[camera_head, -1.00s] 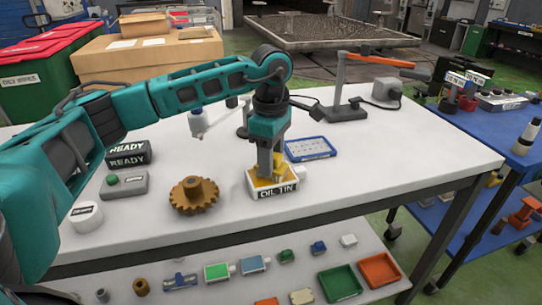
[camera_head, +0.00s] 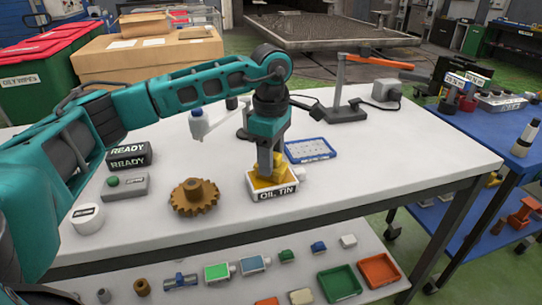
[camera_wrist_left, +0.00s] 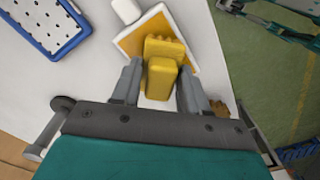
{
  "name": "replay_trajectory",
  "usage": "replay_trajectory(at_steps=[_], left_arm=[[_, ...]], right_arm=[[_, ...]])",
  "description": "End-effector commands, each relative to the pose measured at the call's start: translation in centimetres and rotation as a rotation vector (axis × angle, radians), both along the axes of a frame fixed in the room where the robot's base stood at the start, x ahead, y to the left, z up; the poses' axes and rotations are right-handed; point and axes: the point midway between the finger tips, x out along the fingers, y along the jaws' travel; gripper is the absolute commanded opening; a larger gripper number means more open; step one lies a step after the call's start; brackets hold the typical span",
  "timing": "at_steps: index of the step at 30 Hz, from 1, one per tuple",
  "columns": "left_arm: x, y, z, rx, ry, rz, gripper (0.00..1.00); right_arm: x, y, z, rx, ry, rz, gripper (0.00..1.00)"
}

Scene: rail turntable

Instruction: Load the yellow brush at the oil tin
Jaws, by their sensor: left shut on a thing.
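The oil tin (camera_head: 275,193) is a white tray with amber oil inside, standing near the table's front edge in the head view. Its white wall and amber floor also show in the left wrist view (camera_wrist_left: 203,50). My left gripper (camera_head: 271,172) points down over the tin and is shut on the yellow brush (camera_head: 279,170). In the left wrist view the brush (camera_wrist_left: 163,68) sits between the two grey fingers, with its far end over the amber area. Whether the brush touches the oil cannot be told. My right gripper is not in view.
A brown gear (camera_head: 194,196) lies left of the tin. A blue-rimmed perforated tray (camera_head: 310,149) is just behind right. A READY block (camera_head: 130,155), button box (camera_head: 125,186) and white round container (camera_head: 88,217) stand at left.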

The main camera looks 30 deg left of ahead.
Motion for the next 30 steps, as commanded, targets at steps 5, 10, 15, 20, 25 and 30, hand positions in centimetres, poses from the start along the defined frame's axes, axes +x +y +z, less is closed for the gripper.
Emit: replay_trajectory(at_steps=[5,10,15,20,25,30], left_arm=[[0.0,0.0,2.0,-0.001,-0.002,0.000,0.20],[0.1,0.0,3.4,-0.002,-0.003,0.000,0.20],[0.1,0.0,4.7,-0.001,-0.004,0.000,0.20],[0.1,0.0,6.0,-0.001,-0.003,0.000,0.20],[0.0,0.0,6.3,-0.001,-0.003,0.000,0.20],[0.1,0.0,6.3,-0.001,-0.003,0.000,0.20]], right_arm=[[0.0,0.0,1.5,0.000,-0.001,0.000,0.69],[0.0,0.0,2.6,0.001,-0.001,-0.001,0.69],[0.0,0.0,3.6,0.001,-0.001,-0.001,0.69],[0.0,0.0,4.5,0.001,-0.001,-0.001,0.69],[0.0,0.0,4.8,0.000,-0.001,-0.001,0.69],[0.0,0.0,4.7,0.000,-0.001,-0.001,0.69]])
